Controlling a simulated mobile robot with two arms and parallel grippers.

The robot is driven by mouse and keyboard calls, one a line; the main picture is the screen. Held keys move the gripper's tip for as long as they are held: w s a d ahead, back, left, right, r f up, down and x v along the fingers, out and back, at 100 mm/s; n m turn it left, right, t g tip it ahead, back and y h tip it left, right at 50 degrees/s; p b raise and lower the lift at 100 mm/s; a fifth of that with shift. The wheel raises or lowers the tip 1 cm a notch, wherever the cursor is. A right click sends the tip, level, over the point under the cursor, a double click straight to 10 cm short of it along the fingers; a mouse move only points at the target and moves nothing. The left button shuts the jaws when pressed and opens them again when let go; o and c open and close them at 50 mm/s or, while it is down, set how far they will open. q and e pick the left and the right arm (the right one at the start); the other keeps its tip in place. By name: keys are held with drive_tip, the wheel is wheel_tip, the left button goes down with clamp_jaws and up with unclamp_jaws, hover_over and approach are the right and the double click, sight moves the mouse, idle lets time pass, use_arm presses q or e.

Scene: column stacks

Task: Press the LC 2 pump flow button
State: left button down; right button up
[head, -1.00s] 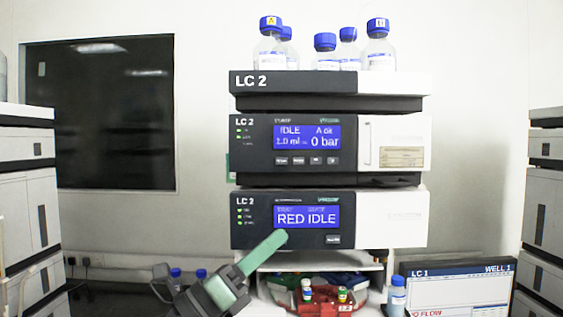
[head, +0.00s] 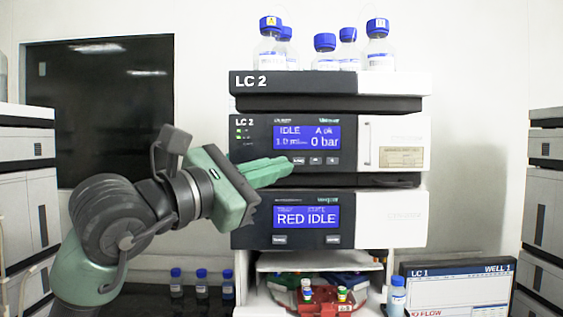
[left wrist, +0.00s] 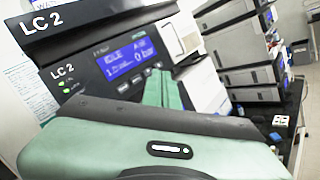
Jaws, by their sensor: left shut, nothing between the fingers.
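The LC 2 pump (head: 260,157) is the upper module with a blue screen (head: 307,137) reading IDLE and 0 bar. Its row of small buttons (head: 315,160) lies under the screen; the leftmost part of the row is hidden behind my fingers. The left wrist view shows the same pump screen (left wrist: 126,60) just beyond the fingers (left wrist: 165,78). My right gripper is not in view.
Below the pump is another LC 2 module (head: 250,215) reading RED IDLE. Blue-capped bottles (head: 325,55) stand on top of the stack. An open bay with a red vial tray (head: 325,300) is underneath. An LC 1 monitor (head: 455,290) stands at the lower right.

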use_arm(q)
drive_tip(key=w, duration=0.1)
drive_tip(key=p, duration=0.4)
approach(292, 158)
drive_tip(key=shift+w+d+r, duration=0.1)
drive_tip(key=shift+w+d, duration=0.25)
drive_tip(key=shift+d, duration=0.3)
drive_tip(key=shift+w+d+r, duration=0.1)
drive_tip(key=shift+w+d, duration=0.2)
drive_tip(key=shift+d, duration=0.35)
drive_tip(key=shift+w+d+r, duration=0.1)
drive_tip(key=shift+w+d, duration=0.25)
drive_tip(key=shift+d, duration=0.3)
drive_tip(key=shift+w, duration=0.4)
drive_tip(key=shift+w, duration=0.4)
idle(0.8)
drive_tip(key=shift+s+b, duration=0.15)
drive_tip(key=shift+b, duration=0.15)
drive_tip(key=shift+s+f+b, duration=0.15)
drive_tip(key=shift+s+b, duration=0.2)
drive_tip(key=shift+s, duration=0.35)
